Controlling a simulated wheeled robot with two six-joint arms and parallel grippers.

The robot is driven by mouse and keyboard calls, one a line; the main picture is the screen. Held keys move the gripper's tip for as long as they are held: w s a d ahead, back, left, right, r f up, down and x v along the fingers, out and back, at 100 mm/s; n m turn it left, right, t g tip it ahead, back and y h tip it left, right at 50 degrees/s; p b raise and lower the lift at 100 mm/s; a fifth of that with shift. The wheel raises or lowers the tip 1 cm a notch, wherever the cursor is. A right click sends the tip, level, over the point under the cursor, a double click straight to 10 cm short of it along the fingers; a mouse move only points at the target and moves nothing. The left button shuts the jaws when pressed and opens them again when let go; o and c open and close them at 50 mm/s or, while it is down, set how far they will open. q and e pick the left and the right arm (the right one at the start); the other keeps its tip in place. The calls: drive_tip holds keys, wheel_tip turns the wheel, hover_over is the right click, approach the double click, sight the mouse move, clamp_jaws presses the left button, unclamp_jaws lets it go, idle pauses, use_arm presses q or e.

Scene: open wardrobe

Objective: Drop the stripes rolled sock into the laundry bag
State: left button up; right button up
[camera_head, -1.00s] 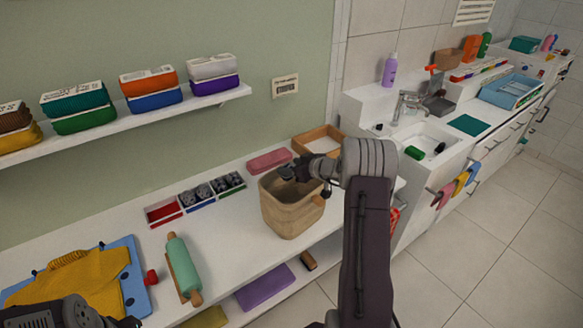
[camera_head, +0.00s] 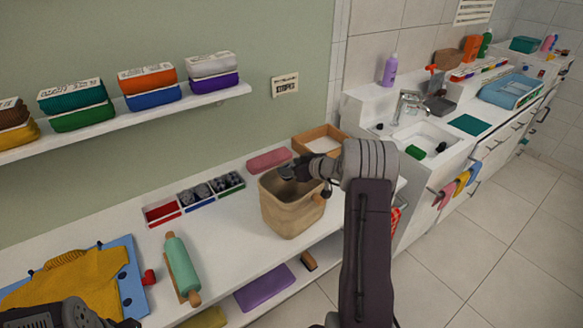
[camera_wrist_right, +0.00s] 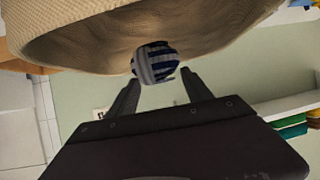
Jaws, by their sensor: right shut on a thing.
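The laundry bag (camera_head: 288,220) is a tan, open-topped bag standing on the white counter in the head view. The bag's tan wall (camera_wrist_right: 110,45) fills the top of that view, behind the sock. The sock cannot be made out in the head view. Part of my left gripper (camera_head: 125,322) shows at the bottom left; its jaws are unclear.
A sink (camera_head: 428,138) is at right.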

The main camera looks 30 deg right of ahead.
drive_tip(key=o, duration=1.4)
drive_tip(key=shift+o, duration=0.5)
wheel_tip(320, 180, up, 9)
drive_tip(key=p, duration=0.1)
drive_tip(key=shift+p, duration=0.35)
